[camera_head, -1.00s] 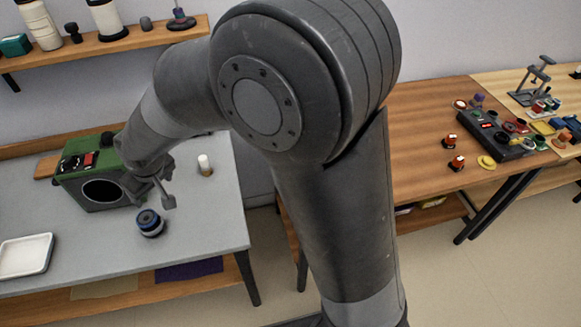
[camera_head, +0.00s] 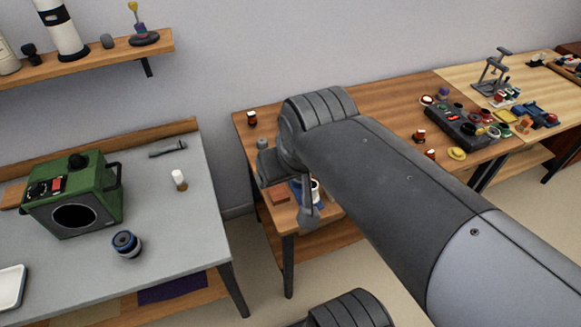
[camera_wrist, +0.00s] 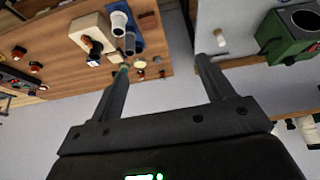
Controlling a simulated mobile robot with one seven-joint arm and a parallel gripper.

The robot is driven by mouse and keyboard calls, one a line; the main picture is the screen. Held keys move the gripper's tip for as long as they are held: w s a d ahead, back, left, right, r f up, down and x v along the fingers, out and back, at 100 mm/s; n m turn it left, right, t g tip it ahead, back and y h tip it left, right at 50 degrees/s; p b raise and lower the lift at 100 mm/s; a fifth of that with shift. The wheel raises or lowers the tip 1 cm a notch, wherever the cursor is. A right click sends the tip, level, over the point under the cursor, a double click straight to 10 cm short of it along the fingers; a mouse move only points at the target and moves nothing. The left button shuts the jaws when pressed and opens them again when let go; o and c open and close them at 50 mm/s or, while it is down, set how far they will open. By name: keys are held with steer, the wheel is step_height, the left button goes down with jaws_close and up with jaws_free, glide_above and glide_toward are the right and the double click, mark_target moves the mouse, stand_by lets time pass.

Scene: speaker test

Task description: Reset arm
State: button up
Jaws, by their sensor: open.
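My gripper (camera_wrist: 162,65) is open in the wrist view, with nothing between its two fingers. In the head view, my arm reaches in from the lower right and its end hangs in front of the wooden table, right of the grey table (camera_head: 190,225). The gripper is apart from the green speaker box (camera_head: 98,190), which stands on the grey table with its round dark opening facing forward. The box also shows at the upper right of the wrist view (camera_wrist: 285,40). My arm hides part of the wooden table (camera_head: 385,100).
The grey table also holds a blue-black round part (camera_head: 126,244), a small white-topped bottle (camera_head: 180,179), a dark tool (camera_head: 168,149) and a white tray (camera_head: 11,288). A dark control panel (camera_head: 462,127) and small parts lie on the wooden table. A shelf (camera_head: 100,57) hangs at upper left.

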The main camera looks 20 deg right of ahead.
steer(key=shift+s+d, duration=0.4)
steer(key=shift+s, duration=0.3)
